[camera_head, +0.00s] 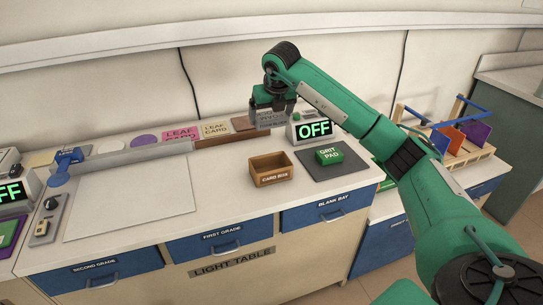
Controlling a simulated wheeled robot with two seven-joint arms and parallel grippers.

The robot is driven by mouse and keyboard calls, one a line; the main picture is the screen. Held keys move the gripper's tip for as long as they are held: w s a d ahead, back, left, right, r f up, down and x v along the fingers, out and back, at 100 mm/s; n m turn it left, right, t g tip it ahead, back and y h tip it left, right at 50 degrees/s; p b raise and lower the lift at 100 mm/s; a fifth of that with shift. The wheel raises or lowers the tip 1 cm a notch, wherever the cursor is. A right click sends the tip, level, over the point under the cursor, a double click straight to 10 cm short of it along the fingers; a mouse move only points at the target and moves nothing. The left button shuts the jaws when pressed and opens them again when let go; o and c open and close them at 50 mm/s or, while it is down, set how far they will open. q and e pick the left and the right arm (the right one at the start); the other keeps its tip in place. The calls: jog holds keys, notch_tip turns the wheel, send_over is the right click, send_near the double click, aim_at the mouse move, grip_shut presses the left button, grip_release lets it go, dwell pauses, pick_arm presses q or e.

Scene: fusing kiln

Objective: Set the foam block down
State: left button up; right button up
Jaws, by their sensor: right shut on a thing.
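My right gripper (271,102) hangs above the back of the counter, behind the card box. It is shut on a small grey block (270,119), which seems to be the foam block. The gripper hides part of the block. I cannot tell for sure whether the block touches the surface beneath it. My left gripper is not in view.
An open brown card box (272,179) stands in front of the gripper. A green grit pad (329,156) lies on a dark mat (343,170), with an OFF display (314,129) behind it. A white panel (130,203) lies bare at left. Leaf cards (181,134) line the back.

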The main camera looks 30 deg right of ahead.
notch_tip(320, 180, down, 14)
jog(key=shift+r+p, duration=0.1)
jog(key=shift+p, duration=0.9)
jog(key=shift+f, duration=0.2)
jog(key=shift+f+b, duration=0.4)
jog(key=shift+b, duration=0.2)
jog(key=o, duration=0.7)
jog(key=shift+r+p, duration=0.55)
jog(key=shift+r, duration=0.05)
pick_arm(q)
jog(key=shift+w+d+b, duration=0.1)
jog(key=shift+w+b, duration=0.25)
jog(key=shift+b, duration=0.9)
pick_arm(e)
jog(key=v, duration=1.2)
jog(key=shift+s, duration=0.1)
